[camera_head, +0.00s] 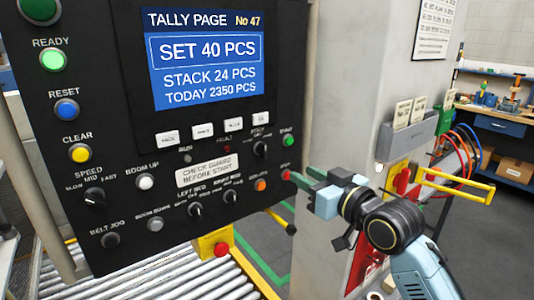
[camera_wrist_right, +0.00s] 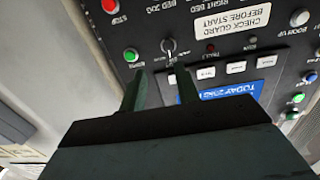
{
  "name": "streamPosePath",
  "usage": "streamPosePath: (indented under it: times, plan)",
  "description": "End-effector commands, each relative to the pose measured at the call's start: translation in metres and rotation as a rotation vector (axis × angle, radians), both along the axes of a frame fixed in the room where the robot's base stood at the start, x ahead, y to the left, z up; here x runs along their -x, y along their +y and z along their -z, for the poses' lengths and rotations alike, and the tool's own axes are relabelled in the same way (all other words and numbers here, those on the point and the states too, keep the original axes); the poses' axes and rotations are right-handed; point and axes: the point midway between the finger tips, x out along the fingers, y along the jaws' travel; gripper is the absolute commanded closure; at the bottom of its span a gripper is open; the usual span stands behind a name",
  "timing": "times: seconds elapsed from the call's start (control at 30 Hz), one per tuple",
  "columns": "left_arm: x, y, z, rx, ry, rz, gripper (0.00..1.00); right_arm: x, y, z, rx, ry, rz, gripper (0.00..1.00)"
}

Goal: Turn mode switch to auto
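The control panel (camera_head: 120,120) fills the left half of the head view. A small black rotary knob (camera_head: 260,148) at its right side, beside the green button (camera_head: 288,140), is likely the mode switch; its lettering is too small to read. It also shows upside down in the right wrist view (camera_wrist_right: 168,45), its pointer roughly in line with the picture's vertical. My right gripper (camera_head: 302,175) is at the panel's right edge, near the red stop button. In the wrist view its two fingers (camera_wrist_right: 161,88) are apart and empty, with the knob beyond their tips. My left gripper is out of view.
Other knobs (camera_head: 195,210) and buttons crowd the panel's lower part. A red button on a yellow box (camera_head: 215,243) sits below it, over a roller conveyor (camera_head: 190,275). A grey pillar (camera_head: 345,90) stands right of the panel. A yellow bracket (camera_head: 455,182) sticks out farther right.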

Motion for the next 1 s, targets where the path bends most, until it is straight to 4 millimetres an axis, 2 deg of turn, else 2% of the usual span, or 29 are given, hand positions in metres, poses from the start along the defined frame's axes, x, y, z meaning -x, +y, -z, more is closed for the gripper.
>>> streamPosePath:
  times: [0.03,0.1,0.23,0.7,1.0]
  plan:
    - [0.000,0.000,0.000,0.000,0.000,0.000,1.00,0.005,0.003,-0.013,0.001,-0.023,-0.015,0.68]
    - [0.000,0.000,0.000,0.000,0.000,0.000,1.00,0.008,0.007,-0.022,-0.001,-0.039,-0.028,0.68]
    - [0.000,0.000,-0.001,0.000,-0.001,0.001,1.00,0.000,0.015,-0.025,-0.004,-0.042,-0.033,0.68]
    - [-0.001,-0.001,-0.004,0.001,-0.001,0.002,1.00,-0.066,0.062,-0.025,-0.004,-0.041,-0.029,0.68]
    - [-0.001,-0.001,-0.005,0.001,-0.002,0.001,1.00,-0.093,0.081,-0.024,-0.003,-0.041,-0.029,0.68]
